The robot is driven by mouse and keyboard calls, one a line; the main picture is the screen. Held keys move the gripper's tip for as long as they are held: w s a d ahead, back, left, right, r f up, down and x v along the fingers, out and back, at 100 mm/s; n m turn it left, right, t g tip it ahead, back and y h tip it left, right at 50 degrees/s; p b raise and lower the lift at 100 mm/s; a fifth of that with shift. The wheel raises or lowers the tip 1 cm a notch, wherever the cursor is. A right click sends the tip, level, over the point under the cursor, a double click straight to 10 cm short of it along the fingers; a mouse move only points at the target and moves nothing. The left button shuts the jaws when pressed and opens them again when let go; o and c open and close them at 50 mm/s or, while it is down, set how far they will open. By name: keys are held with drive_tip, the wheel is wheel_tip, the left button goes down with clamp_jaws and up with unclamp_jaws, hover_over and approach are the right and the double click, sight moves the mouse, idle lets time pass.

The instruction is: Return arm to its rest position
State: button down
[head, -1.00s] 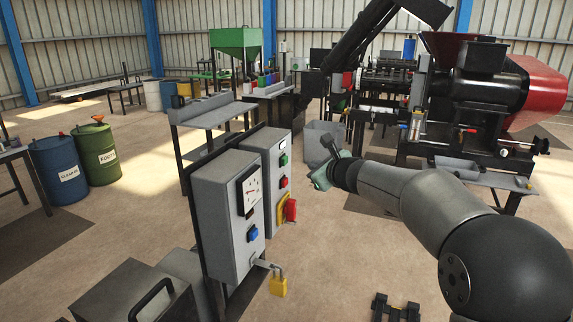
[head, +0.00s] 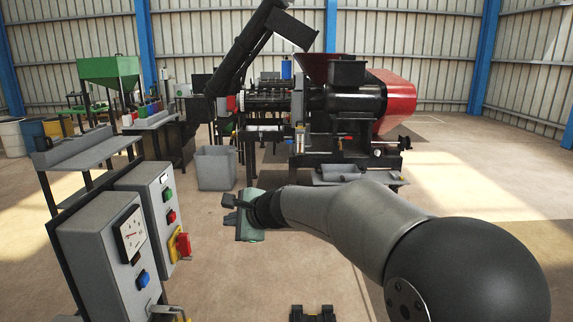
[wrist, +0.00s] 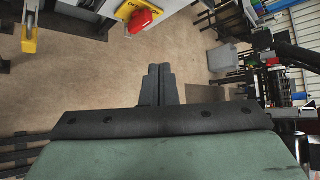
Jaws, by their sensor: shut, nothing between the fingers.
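My arm reaches from the lower right of the head view toward the middle, bent and held in the air over the floor. My gripper (head: 230,201) is at its far end, to the right of the grey control boxes and apart from them. In the wrist view its two fingers (wrist: 158,84) lie together with nothing between them. The grey control boxes (head: 99,262) carry a gauge, buttons and a red switch handle (head: 184,245) on a yellow plate. That red handle also shows in the wrist view (wrist: 141,22), beyond the fingertips.
A grey bin (head: 216,168) stands on the floor behind my gripper. The screw press (head: 345,100) with its red cover stands at the back. The floor at right is open.

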drive_tip(key=s+d+f+n+g+h, duration=0.2)
drive_tip(key=s+d+f+n+h, duration=0.1)
drive_tip(key=s+d, duration=0.6)
drive_tip(key=s+d+f+n+g+h, duration=0.2)
drive_tip(key=s+d+f+n, duration=0.4)
drive_tip(key=s+d, duration=0.4)
drive_tip(key=s+d+f+n+g+h, duration=0.2)
drive_tip(key=s+d+f+n+h, duration=0.2)
drive_tip(key=s+d, duration=0.5)
drive_tip(key=s+f, duration=0.1)
drive_tip(key=s, duration=0.3)
drive_tip(key=shift+s+d+f+n+g, duration=0.15)
drive_tip(key=shift+d+f+n+g, duration=0.15)
drive_tip(key=shift+d+f, duration=0.05)
